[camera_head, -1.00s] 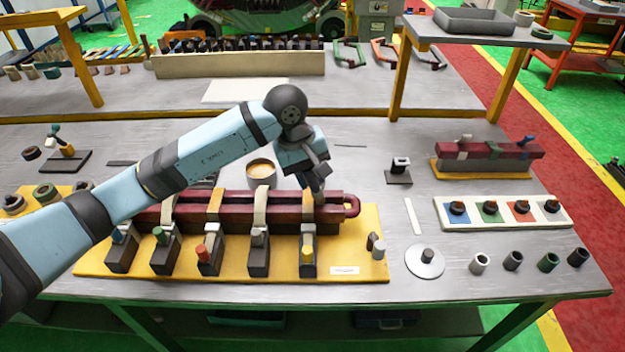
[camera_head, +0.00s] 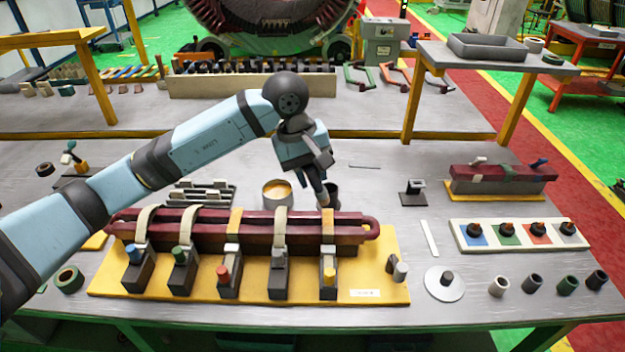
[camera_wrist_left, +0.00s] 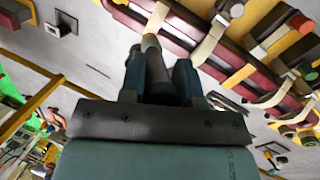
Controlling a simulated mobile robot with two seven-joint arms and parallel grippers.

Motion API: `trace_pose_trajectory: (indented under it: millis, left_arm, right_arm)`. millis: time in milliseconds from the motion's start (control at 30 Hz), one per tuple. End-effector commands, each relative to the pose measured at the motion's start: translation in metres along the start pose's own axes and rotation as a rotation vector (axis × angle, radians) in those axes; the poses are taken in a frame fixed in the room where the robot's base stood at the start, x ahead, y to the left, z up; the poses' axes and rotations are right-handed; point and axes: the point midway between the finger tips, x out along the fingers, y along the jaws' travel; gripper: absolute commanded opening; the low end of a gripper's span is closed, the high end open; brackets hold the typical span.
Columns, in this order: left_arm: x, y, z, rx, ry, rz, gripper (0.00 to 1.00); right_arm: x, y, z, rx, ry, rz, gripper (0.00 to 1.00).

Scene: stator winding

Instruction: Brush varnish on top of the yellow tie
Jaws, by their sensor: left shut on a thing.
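My left gripper (camera_head: 322,180) is shut on a slim brush-like tool, whose pale tip (camera_head: 325,203) points down. In the left wrist view, the tool (camera_wrist_left: 157,68) sits between the two fingers. The tip is just behind or above a yellow-tan tie (camera_head: 328,228) near the right end of the dark red coil (camera_head: 355,237); I cannot tell whether it touches. A block with a yellow knob (camera_head: 329,275) stands in front of that tie. Another yellow-tan tie (camera_head: 235,226) is mid-coil. A pot (camera_head: 277,196) with amber contents stands behind the coil. My right gripper is not seen.
Several cream ties and clamp blocks with coloured knobs line the coil on a yellow board (camera_head: 380,275). A white tray (camera_head: 517,244), a round disc (camera_head: 444,292) and several small cylinders lie to the right.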

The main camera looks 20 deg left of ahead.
Motion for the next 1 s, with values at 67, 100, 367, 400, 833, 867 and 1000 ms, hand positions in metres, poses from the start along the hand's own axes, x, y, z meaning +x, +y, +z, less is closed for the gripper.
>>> trace_pose_trajectory:
  millis: [67, 100, 367, 400, 833, 867, 1000]
  left_arm:
    - [-0.01, 0.002, 0.001, -0.001, 0.002, 0.002, 0.0]
    - [-0.013, 0.002, 0.001, -0.002, 0.002, 0.002, 0.0]
    - [-0.021, 0.003, 0.002, -0.006, 0.001, 0.0, 0.0]
    - [-0.021, 0.003, 0.002, -0.006, 0.001, 0.0, 0.0]
    - [-0.021, 0.003, 0.002, -0.005, 0.001, 0.001, 0.0]
    - [-0.021, 0.003, 0.002, -0.005, 0.001, 0.001, 0.0]
    - [-0.021, 0.003, 0.002, -0.005, 0.002, 0.001, 0.0]
  right_arm:
    - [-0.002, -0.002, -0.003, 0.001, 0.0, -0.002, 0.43]
    - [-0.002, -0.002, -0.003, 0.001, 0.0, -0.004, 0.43]
    - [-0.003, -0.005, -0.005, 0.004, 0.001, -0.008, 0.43]
    - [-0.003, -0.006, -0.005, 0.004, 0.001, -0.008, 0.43]
    - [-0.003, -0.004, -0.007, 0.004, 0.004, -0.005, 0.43]
    - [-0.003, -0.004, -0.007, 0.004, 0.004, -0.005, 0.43]
    - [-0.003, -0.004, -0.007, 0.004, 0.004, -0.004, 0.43]
